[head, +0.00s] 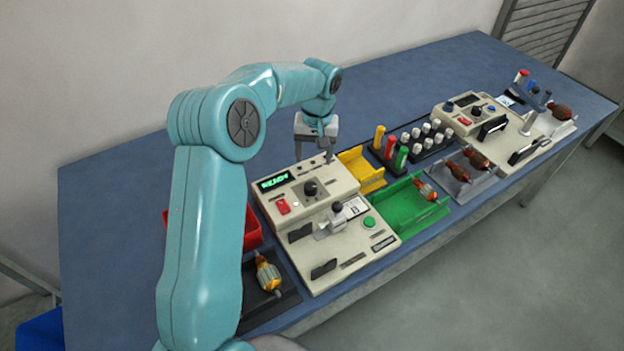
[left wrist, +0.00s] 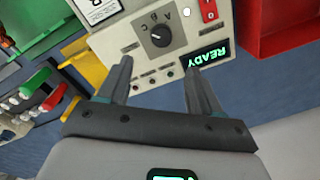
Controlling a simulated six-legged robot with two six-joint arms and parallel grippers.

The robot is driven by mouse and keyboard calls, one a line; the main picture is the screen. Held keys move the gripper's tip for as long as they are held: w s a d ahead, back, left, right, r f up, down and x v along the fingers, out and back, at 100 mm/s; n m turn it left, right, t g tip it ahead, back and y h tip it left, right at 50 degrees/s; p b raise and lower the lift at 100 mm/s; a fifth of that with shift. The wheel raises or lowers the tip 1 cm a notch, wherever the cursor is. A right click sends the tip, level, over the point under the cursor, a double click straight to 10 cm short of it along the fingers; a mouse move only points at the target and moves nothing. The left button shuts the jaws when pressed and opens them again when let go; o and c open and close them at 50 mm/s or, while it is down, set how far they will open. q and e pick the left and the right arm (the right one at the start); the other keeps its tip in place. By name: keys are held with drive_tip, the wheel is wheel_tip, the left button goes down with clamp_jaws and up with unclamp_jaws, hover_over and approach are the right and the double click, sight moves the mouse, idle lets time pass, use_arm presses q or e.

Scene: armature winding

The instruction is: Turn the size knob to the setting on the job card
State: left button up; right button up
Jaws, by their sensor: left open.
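The size knob (head: 311,187) is a black dial on the sloped panel of the cream winding machine (head: 340,246). In the left wrist view the knob (left wrist: 160,37) has letters A, B and C around it; I cannot tell surely which one it points at. A white card (left wrist: 97,12) with a dark character shows at the top edge there, partly cut off; I cannot read it surely. My left gripper (head: 315,150) is open and empty, pointing down behind the panel. In the wrist view its fingertips (left wrist: 158,68) lie apart, short of the knob. My right gripper is not in view.
A green READY display (head: 274,183) and red switch (head: 284,207) flank the knob. A red bin (head: 252,232) stands left, a yellow tray (head: 362,170) and green tray (head: 412,207) right. A black mat (head: 282,299) holds an armature. The blue table behind the machine is clear.

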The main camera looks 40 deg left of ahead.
use_arm(q)
drive_tip(key=p, duration=0.1)
hover_over(311, 185)
drive_tip(key=f, duration=0.5)
drive_tip(key=shift+s+d+f, duration=0.15)
drive_tip(key=shift+s+d, duration=0.25)
drive_tip(key=f, duration=0.3)
drive_tip(key=w+f, duration=0.1)
drive_tip(key=f, duration=0.1)
drive_tip(key=shift+a+p, duration=0.3)
drive_tip(key=shift+p, duration=0.1)
drive_tip(key=shift+d+f, duration=0.1)
drive_tip(key=shift+f, duration=0.1)
drive_tip(key=shift+s, duration=0.4)
drive_tip(key=shift+w+f, duration=0.15)
drive_tip(key=shift+w, duration=0.25)
drive_tip(key=c, duration=1.1)
drive_tip(key=shift+o, duration=0.2)
drive_tip(key=shift+s, duration=0.2)
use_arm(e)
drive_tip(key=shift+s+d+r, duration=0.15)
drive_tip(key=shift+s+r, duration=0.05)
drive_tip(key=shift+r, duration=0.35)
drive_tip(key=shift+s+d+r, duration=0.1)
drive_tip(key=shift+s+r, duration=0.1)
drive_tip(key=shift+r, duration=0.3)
